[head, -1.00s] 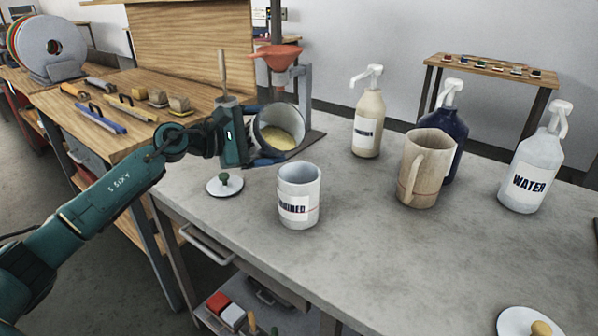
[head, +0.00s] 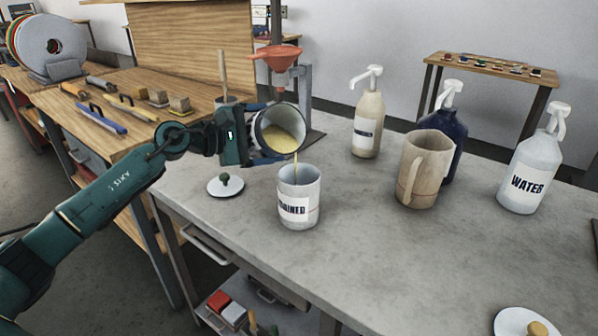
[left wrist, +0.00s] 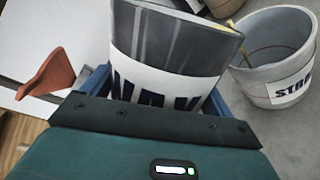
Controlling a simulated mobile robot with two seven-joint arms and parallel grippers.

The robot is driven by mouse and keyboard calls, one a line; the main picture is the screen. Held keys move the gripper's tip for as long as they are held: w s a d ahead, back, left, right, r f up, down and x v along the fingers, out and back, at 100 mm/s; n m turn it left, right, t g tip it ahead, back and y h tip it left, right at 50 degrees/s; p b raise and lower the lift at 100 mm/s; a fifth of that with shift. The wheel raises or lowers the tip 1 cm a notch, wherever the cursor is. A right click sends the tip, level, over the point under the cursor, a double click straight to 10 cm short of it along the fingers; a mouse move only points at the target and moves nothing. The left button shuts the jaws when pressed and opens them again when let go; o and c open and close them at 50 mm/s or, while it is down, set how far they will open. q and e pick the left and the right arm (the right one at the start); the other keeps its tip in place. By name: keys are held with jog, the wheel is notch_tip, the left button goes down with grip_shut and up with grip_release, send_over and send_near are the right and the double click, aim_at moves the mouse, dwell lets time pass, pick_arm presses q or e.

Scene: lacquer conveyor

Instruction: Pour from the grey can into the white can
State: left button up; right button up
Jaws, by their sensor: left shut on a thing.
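My left gripper (head: 258,155) is shut on the grey can (head: 262,127) and holds it above the table, tipped to the right. Yellowish liquid shows inside its mouth, and a thin stream falls from its lip into the white can (head: 299,210). The white can stands upright on the table, with a label that is partly readable. In the left wrist view, the grey can (left wrist: 185,35) shows a white label with dark letters between the blue fingers, and the white can (left wrist: 290,80) stands to its right. My right gripper is not in view.
An orange funnel (head: 276,57) is on a stand behind. The front middle of the table is clear.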

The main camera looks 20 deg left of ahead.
pick_arm(q)
jog(key=shift+r, duration=0.35)
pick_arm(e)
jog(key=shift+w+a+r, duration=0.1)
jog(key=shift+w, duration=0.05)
pick_arm(q)
jog(key=shift+r+m+p, duration=0.15)
jog(key=shift+m+p, duration=0.25)
jog(key=shift+p, duration=0.1)
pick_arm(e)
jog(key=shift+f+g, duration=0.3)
pick_arm(q)
jog(key=shift+r+y, duration=0.2)
jog(key=shift+y, duration=0.1)
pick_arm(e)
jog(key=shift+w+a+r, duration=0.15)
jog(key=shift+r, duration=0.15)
pick_arm(q)
jog(key=shift+m+p, duration=0.3)
jog(key=shift+p, duration=0.1)
jog(key=shift+s+d+r+m+p, duration=0.1)
jog(key=shift+r+m+p, duration=0.2)
jog(key=shift+p, duration=0.15)
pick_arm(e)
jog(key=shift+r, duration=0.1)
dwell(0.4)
